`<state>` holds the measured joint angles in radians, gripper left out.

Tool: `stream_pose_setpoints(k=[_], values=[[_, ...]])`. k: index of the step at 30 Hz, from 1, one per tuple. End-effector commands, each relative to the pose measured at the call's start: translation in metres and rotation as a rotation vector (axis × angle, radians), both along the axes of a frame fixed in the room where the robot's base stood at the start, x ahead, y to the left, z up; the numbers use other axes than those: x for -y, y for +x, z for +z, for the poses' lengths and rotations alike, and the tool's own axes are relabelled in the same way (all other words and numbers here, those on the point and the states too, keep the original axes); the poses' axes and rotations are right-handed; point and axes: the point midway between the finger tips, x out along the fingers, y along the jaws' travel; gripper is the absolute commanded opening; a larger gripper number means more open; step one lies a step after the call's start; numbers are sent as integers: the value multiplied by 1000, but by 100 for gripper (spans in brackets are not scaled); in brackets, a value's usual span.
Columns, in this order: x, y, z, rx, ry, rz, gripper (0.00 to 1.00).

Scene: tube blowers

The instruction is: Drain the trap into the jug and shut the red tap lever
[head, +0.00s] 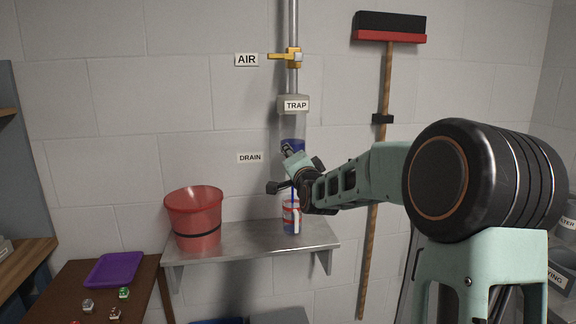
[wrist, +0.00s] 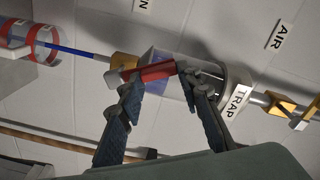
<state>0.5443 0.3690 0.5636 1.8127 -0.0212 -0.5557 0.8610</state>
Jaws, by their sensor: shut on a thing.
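The clear trap (head: 293,116) hangs on a vertical pipe on the wall, with blue liquid in its lower part; it also shows in the wrist view (wrist: 212,75). My gripper (wrist: 154,78) is shut on the red tap lever (wrist: 156,71), one finger at each end, below the trap. In the head view my gripper (head: 291,164) hides the tap and lever. A thin blue line runs from the brass tap outlet (wrist: 122,62) into the clear jug with red bands (wrist: 42,42). The jug (head: 287,214) stands upright on the shelf under the trap, with blue inside.
A red bucket (head: 194,222) stands left of the jug on the metal shelf (head: 250,240). A yellow AIR valve (head: 292,57) sits on the pipe above. A broom (head: 388,85) hangs at right. A purple tray (head: 112,269) lies on a lower table at left.

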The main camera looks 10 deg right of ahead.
Motion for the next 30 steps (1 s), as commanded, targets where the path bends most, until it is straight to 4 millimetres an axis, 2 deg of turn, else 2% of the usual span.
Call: stream_pose_setpoints(k=[9,21,22,27,30], values=[[4,0,2,1,75,1,0],[5,0,3,1,81,1,0],[5,0,2,1,81,1,33],[5,0,2,1,80,1,50],[5,0,2,1,80,1,50]])
